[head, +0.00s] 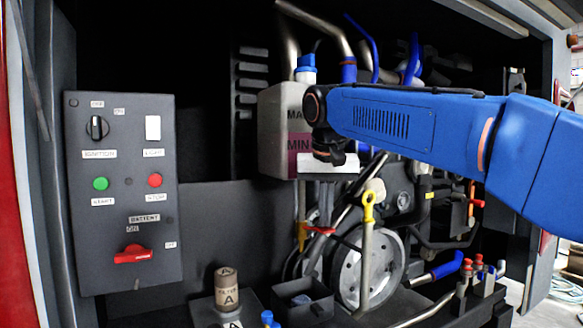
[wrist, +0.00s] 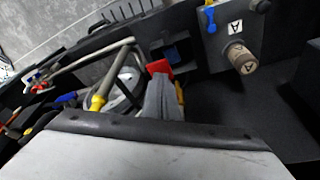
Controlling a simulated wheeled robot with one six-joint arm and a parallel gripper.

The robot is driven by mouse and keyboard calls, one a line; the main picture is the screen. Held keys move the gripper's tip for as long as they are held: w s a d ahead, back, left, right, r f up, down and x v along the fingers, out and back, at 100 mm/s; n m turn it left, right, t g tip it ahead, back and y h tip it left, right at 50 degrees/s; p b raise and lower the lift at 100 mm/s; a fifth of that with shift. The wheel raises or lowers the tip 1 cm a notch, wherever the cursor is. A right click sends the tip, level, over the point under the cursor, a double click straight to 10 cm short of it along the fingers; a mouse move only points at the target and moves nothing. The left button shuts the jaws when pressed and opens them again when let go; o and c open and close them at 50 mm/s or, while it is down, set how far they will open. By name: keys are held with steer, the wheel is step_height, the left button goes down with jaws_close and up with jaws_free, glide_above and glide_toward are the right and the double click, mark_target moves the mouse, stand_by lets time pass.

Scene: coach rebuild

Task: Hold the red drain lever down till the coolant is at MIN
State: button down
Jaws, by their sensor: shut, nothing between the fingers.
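The coolant tank (head: 282,115) is a translucent grey box with a blue cap, in the head view. Pink coolant (head: 282,160) fills its lower part, its top edge close to the MIN lettering and well under MAX; the exact mark is hard to read. The red drain lever (head: 320,230) is below the tank; its red end also shows in the wrist view (wrist: 159,68). My gripper (head: 325,219) is shut and empty, pointing down, its tips right at the lever. In the wrist view its grey fingers (wrist: 162,82) partly cover the lever. I cannot tell contact from a small gap.
A yellow-handled dipstick (head: 369,205) stands right of my gripper, before a pulley wheel (head: 368,270). A filter (head: 227,288) and an open black box (head: 302,312) are below. A switch panel (head: 123,190) is at left. Red-capped parts (head: 480,268) are at lower right.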

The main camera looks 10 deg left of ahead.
steer(key=shift+f, duration=1.35)
stand_by(6.7)
